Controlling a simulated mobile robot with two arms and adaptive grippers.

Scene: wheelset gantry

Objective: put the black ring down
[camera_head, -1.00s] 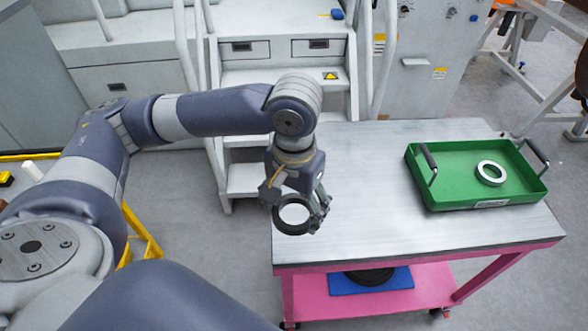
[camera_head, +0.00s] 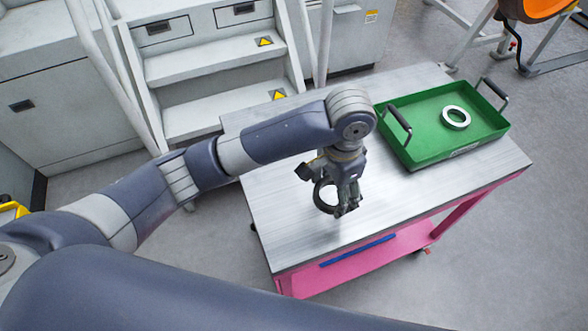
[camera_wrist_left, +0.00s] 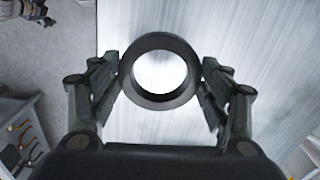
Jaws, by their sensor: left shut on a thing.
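The black ring (camera_head: 321,196) is held in my left gripper (camera_head: 342,203), over the front left part of the metal tabletop (camera_head: 290,225). In the left wrist view the ring (camera_wrist_left: 160,98) sits between the two fingers of the gripper (camera_wrist_left: 160,90), which are shut on it from both sides. Bright tabletop shows through its hole. The ring looks a little above the table; the exact gap cannot be told. My right gripper is not in view.
A green tray (camera_head: 450,150) with two dark handles stands on the right of the table and holds a silver ring (camera_head: 456,118). The tabletop between is bare. A pink lower shelf (camera_head: 350,268) is below. Grey steps (camera_head: 215,70) stand behind the table.

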